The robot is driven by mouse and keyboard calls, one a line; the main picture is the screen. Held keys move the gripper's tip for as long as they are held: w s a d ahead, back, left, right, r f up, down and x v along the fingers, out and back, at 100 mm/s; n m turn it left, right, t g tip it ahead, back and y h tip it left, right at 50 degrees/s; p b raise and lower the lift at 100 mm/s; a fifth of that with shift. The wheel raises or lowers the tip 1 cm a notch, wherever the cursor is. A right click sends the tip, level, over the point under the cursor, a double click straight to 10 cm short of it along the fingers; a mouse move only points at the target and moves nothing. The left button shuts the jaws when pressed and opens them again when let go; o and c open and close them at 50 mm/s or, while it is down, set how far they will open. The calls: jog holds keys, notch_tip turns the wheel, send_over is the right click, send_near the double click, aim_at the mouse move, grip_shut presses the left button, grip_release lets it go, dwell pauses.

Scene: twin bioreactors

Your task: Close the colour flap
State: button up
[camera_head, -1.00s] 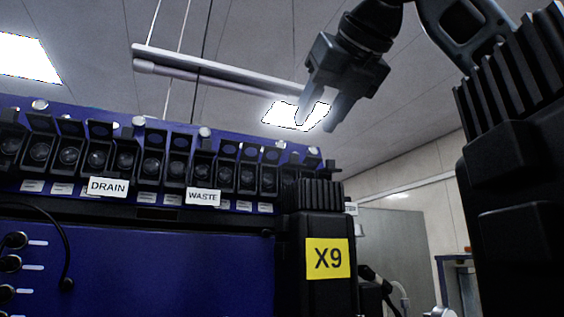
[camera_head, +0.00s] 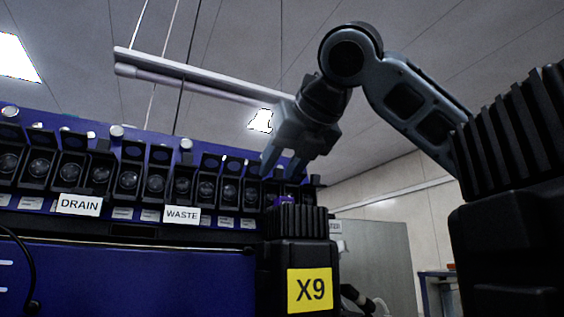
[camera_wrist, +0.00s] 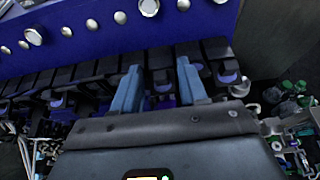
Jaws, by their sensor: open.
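In the head view a row of black flaps (camera_head: 128,180), several standing open with dark round parts under them, runs along the blue bioreactor panel. I cannot tell which one is the colour flap. My gripper (camera_head: 280,168) is open and empty, pointing down at the right end of the row. In the wrist view my gripper's two fingers (camera_wrist: 158,92) are apart over the row of black flaps (camera_wrist: 70,75), with dark flap parts between and below them. Whether a finger touches a flap cannot be told.
A "DRAIN" label (camera_head: 79,204) and a "WASTE" label (camera_head: 182,215) hang below the row. A black block with a yellow "X9" label (camera_head: 310,290) stands at its right end. Small bottles (camera_wrist: 290,95) and tubing lie at the right in the wrist view.

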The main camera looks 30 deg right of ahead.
jog(key=shift+c, duration=0.3)
jog(key=c, duration=0.7)
jog(key=shift+o, duration=0.2)
